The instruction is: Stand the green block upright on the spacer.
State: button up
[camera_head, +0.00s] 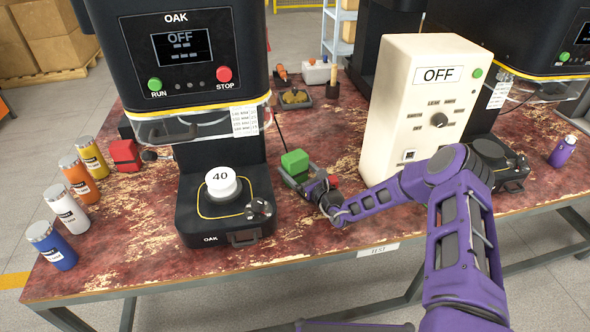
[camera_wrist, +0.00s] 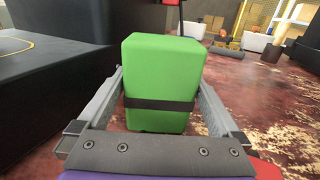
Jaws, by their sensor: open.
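The green block (camera_head: 295,162) stands on the worn red table, just right of the OAK seamer. In the wrist view the green block (camera_wrist: 163,80) shows a dark band around it. My gripper (camera_head: 294,176) is open around the block. One finger is on each side in the wrist view (camera_wrist: 160,88), and I cannot tell whether either touches it. The spacer (camera_head: 221,183) is a white round piece marked 40. It sits on the black base plate of the OAK seamer, left of the block, with nothing on top.
The seamer head (camera_head: 180,62) overhangs the spacer, and its display reads OFF. A cream control box (camera_head: 408,115), also OFF, stands right of my gripper. Several coloured cans (camera_head: 66,210) and a red block (camera_head: 125,155) are at left. The table front is clear.

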jog(key=c, duration=1.1)
